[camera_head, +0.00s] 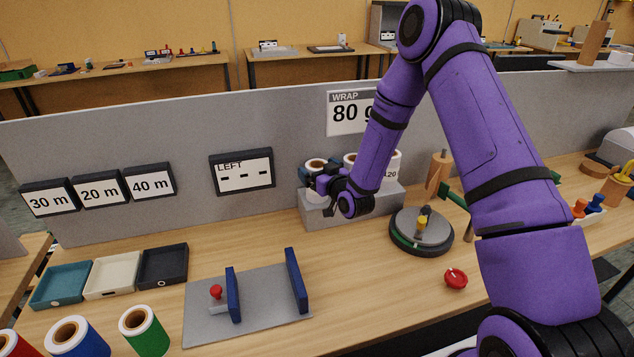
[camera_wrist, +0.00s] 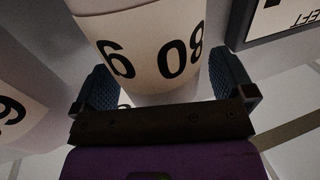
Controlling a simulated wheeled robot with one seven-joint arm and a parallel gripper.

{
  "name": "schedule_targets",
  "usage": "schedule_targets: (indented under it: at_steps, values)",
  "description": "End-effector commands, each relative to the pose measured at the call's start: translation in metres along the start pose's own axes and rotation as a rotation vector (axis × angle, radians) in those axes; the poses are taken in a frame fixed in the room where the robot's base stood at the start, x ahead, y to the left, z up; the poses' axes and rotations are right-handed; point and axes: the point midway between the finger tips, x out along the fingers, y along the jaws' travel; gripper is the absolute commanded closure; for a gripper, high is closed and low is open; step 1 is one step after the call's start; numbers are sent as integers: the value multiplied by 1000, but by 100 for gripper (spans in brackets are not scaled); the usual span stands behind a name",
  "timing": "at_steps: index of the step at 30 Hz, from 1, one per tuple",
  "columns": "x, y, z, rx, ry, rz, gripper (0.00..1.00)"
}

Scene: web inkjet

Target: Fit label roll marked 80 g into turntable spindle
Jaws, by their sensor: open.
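The white label roll marked 80 g (camera_wrist: 150,50) stands between the two fingers of my gripper (camera_wrist: 167,80) in the wrist view, its print upside down there. The fingers are open, one on each side of it; I cannot tell whether they touch it. In the head view my gripper (camera_head: 322,190) is at the left end of a grey stand, in front of the leftmost roll (camera_head: 316,164), and partly hides it. The turntable (camera_head: 421,238) is a grey disc on a dark base to the right, with a short yellow-topped spindle (camera_head: 421,222) near its middle.
Another roll (camera_wrist: 20,112) stands close beside my gripper. The grey stand (camera_head: 350,213) also holds a roll marked 120 (camera_head: 392,168). A wooden post (camera_head: 438,172) stands behind the turntable and a red knob (camera_head: 456,278) in front. A blue-walled fixture (camera_head: 250,305) lies front left.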

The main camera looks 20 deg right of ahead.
Motion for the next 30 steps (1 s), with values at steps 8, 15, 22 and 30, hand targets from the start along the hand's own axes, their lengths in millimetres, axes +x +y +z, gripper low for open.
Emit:
schedule_targets:
  at_steps: [8, 15, 22, 30]
  values:
    - [11, 0, 0, 0, 0, 0, 0]
    - [10, 0, 0, 0, 0, 0, 32]
    - [10, 0, -1, -1, 0, 0, 59]
    - [10, 0, -5, -1, 1, 0, 59]
